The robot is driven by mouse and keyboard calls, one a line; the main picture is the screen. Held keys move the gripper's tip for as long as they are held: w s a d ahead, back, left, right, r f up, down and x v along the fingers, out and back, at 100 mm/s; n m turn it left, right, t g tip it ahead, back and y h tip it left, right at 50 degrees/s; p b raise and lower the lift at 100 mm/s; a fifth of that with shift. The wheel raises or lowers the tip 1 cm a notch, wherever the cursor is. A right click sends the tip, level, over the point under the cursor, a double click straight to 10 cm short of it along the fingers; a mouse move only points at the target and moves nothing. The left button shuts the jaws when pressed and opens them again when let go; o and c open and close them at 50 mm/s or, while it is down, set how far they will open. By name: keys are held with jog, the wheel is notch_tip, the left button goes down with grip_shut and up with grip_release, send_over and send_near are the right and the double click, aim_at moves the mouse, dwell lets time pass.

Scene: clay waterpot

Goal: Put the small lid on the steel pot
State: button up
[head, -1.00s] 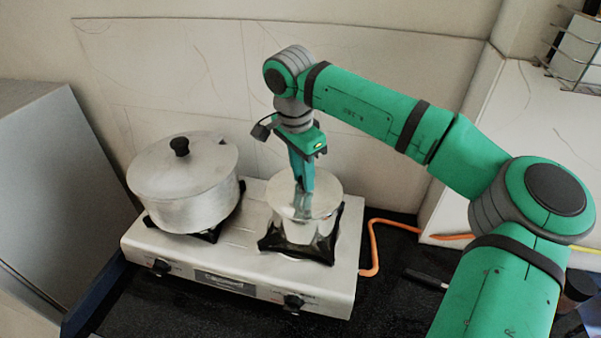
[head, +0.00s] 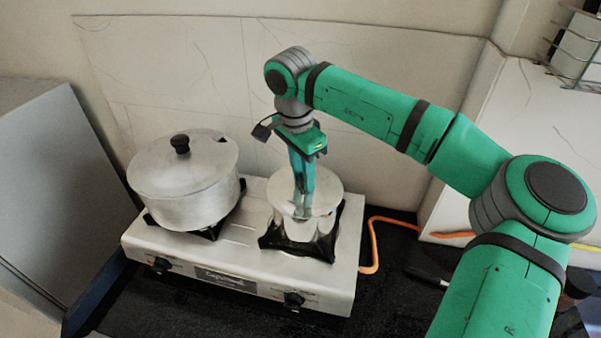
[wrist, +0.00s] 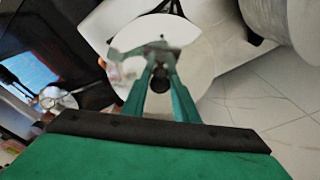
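The small lid (head: 324,184) is a shiny, round steel disc over the mouth of the steel pot (head: 297,232). The pot stands on the right burner. I cannot tell whether the lid rests fully on its rim. My gripper (head: 303,190) points straight down at the middle of the lid, with its narrow green fingers close together there. In the wrist view, my gripper (wrist: 160,72) converges on a dark knob-like part at the middle of the lid (wrist: 198,68). The fingers look closed on it, though reflections blur the contact.
A large aluminium pot (head: 185,205) with its own black-knobbed lid stands on the left burner of the stove (head: 235,238). An orange hose (head: 374,245) runs right of the stove. A pale wall is close behind. A wire rack (head: 572,62) is at upper right.

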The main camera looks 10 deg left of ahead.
jog(key=o, duration=0.3)
jog(key=shift+f, duration=0.1)
jog(key=shift+o, duration=0.2)
notch_tip(320, 180, up, 11)
jog(key=s+a, duration=0.1)
dwell(0.4)
